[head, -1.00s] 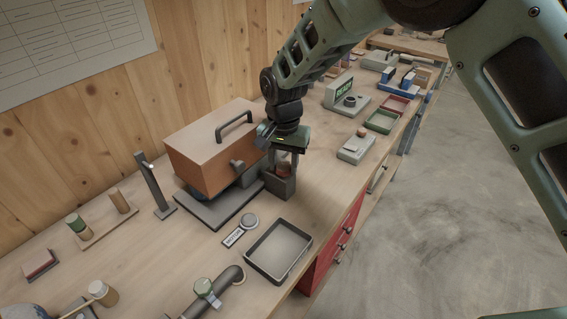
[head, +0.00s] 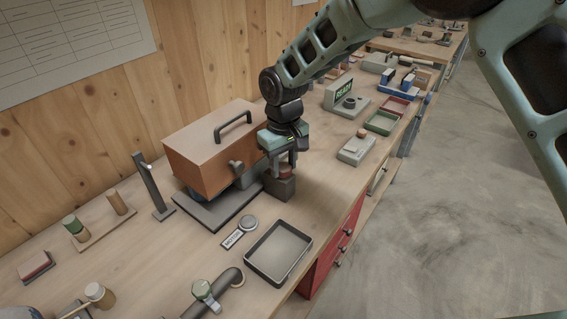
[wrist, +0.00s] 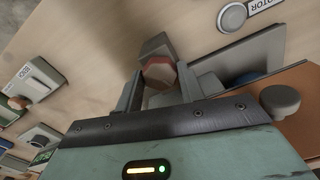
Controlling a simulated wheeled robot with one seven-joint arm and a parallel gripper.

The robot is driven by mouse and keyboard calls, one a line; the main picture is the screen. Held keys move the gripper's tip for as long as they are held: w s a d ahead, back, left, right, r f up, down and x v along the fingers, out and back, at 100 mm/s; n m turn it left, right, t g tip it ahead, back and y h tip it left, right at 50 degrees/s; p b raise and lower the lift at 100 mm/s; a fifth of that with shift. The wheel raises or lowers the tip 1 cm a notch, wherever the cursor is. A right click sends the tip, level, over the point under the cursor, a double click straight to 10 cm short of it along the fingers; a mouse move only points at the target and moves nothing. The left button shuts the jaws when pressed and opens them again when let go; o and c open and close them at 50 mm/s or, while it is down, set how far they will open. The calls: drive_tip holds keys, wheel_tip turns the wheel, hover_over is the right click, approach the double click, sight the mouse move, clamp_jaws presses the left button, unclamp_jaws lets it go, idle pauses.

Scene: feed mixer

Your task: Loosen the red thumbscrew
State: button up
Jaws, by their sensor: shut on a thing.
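The red thumbscrew (head: 284,170) sits on top of a dark grey block (head: 281,188) beside the feed mixer. My gripper (head: 283,165) points down over it from above, with its fingers on either side of the screw. In the wrist view the thumbscrew (wrist: 159,73) shows a grey-brown, many-sided top with a red rim, between the two fingers of my gripper (wrist: 158,78). The jaws are shut on it. The mixer's orange-brown box cover (head: 207,153) with a black handle stands just left of my gripper.
An empty dark tray (head: 262,272) lies in front of the block. A round grey button with a MOTOR label (head: 233,239) is left of the tray. A post (head: 153,184) stands left of the mixer. A READY display (head: 343,90) stands farther back.

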drive_tip(key=n, duration=0.5)
drive_tip(key=shift+n, duration=0.3)
drive_tip(key=n+p, duration=0.1)
drive_tip(key=n, duration=0.3)
drive_tip(key=shift+r, duration=0.1)
drive_tip(key=n+p, duration=0.1)
drive_tip(key=n, duration=0.4)
drive_tip(key=shift+w, duration=0.1)
drive_tip(key=n+p, duration=0.1)
drive_tip(key=n, duration=0.4)
drive_tip(key=n+p, duration=0.1)
drive_tip(key=n, duration=0.4)
drive_tip(key=shift+p, duration=0.35)
drive_tip(key=n+p, duration=0.1)
drive_tip(key=n, duration=0.3)
drive_tip(key=shift+n, duration=0.3)
drive_tip(key=n+p, duration=0.1)
drive_tip(key=n, duration=0.4)
drive_tip(key=shift+p, duration=0.35)
drive_tip(key=n+p, duration=0.1)
drive_tip(key=n, duration=0.3)
drive_tip(key=shift+a, duration=0.1)
drive_tip(key=shift+n, duration=0.4)
